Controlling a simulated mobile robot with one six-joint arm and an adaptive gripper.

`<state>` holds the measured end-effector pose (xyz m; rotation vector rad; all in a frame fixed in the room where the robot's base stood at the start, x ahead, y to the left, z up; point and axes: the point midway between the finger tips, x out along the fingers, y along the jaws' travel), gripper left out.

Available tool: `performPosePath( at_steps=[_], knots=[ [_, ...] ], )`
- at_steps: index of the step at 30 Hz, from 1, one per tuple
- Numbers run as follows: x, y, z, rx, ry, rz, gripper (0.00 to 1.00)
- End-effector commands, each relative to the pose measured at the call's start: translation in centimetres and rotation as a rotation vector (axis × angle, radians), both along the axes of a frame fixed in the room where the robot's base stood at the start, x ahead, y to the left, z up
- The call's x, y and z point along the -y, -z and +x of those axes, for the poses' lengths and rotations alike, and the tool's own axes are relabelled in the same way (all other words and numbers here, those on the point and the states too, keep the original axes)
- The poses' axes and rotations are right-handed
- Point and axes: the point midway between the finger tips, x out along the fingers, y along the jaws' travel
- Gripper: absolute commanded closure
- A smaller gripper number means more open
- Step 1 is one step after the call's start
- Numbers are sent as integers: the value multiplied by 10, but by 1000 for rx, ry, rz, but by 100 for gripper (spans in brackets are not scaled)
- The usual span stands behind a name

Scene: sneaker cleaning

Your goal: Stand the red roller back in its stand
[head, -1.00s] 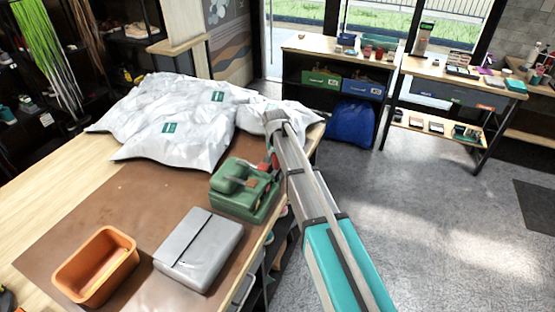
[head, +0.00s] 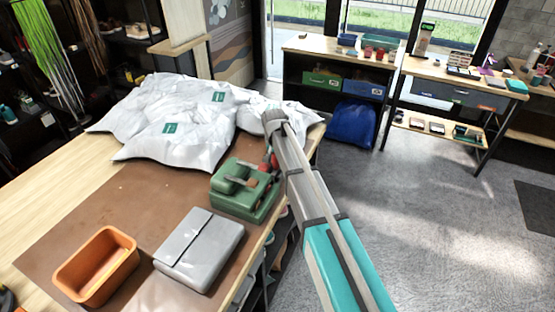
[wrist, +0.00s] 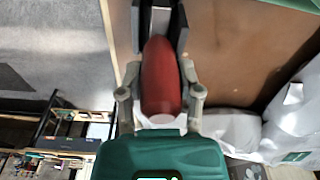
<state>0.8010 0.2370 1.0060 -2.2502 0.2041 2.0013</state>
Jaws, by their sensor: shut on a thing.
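The red roller (wrist: 161,82) is in my gripper (wrist: 160,32) in the wrist view. The dark finger pads close on either side of its pale metal part, and the red part lies between the fingers toward the palm. In the head view, a bit of red shows beside my arm, right by the green stand (head: 232,200). The stand is on the brown mat near the table's right edge. My arm hides most of the gripper there. A green edge (wrist: 292,4) also shows at the top right of the wrist view. I cannot tell whether the roller touches the stand.
A grey case (head: 200,250) and an orange tray (head: 97,268) lie on the brown mat (head: 130,210) nearer the front. White bags (head: 175,115) fill the table behind the stand. Open floor (head: 430,210) lies to the right of the table.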

Motion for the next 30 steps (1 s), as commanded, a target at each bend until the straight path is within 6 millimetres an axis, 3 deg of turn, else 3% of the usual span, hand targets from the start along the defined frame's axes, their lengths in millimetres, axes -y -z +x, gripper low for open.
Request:
performPosePath(
  at_steps=[2,3,9,30],
  knots=[
    [-3,0,1,3,-2,6,100],
    [-3,0,1,3,-2,6,52],
    [-2,0,1,2,-2,6,15],
    [-1,-6,0,2,0,3,14]
  ],
)
